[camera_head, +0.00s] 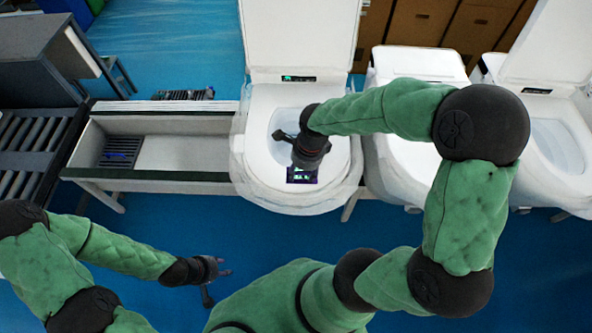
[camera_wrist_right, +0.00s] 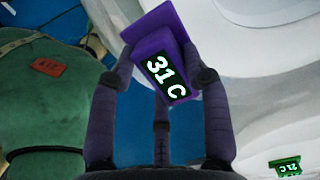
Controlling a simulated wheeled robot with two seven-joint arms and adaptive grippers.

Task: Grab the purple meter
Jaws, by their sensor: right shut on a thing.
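The purple meter (camera_wrist_right: 158,48) has a dark display reading "31 C" and sits tilted between the fingers of my right gripper (camera_wrist_right: 162,80) in the right wrist view. That gripper is shut on it, with a finger on either side. In the head view the meter (camera_head: 302,175) shows as a small purple and green patch at the front of the first toilet's seat, just below my right gripper (camera_head: 300,162). The hand hides part of it. My left gripper (camera_head: 222,270) is over the blue floor, away from the meter, with its fingers seemingly apart.
The first white toilet (camera_head: 297,207) has its lid (camera_head: 300,35) raised. More toilets (camera_head: 412,165) stand to the right. A long bench (camera_head: 180,130) with a dark grate runs to the left. A green display (camera_wrist_right: 285,167) reading "21 C" shows at lower right in the wrist view.

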